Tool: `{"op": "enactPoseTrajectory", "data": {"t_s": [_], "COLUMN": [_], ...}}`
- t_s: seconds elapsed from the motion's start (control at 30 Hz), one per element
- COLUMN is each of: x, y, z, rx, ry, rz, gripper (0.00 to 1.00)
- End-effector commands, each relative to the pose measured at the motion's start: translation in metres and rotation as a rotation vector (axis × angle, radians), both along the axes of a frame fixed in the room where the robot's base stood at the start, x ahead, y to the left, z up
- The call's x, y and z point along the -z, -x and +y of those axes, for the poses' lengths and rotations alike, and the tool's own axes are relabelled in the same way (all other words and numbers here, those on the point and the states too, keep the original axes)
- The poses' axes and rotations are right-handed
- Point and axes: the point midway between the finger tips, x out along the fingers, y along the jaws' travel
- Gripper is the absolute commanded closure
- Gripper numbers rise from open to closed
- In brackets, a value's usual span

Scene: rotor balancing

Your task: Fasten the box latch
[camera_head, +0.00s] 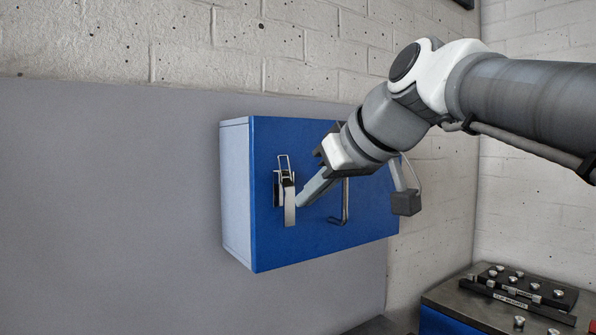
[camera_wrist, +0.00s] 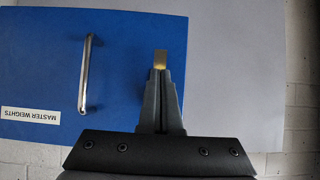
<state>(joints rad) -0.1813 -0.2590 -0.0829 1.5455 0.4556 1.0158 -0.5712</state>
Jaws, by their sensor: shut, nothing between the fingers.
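The box (camera_head: 310,245) is a wall-mounted cabinet with a blue front and pale side. Its metal latch (camera_head: 289,207) is on the left part of the front, with a wire loop standing above and a flat lever plate hanging down. My gripper (camera_head: 301,203) is shut and empty, its fingertips just right of the lever plate; I cannot tell whether they touch it. In the wrist view, my gripper (camera_wrist: 160,72) points at the blue front near its edge. A small brassy piece shows at the fingertips; the fingers hide most of the latch there.
A bar handle (camera_head: 345,203) stands out from the box front, right of my gripper; it also shows in the wrist view (camera_wrist: 86,75). A MASTER WEIGHTS label (camera_wrist: 30,115) appears upside down. A bench with bolted parts (camera_head: 520,290) is at lower right. Space left of the box is clear.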

Motion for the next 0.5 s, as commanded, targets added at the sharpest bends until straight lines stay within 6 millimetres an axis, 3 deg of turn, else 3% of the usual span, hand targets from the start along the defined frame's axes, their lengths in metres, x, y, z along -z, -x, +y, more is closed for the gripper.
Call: {"op": "enactPoseTrajectory", "data": {"t_s": [0.5], "x": [-0.016], "y": [0.0], "z": [0.0], "rx": [0.0], "ry": [0.002], "rz": [0.002], "gripper": [1.0]}}
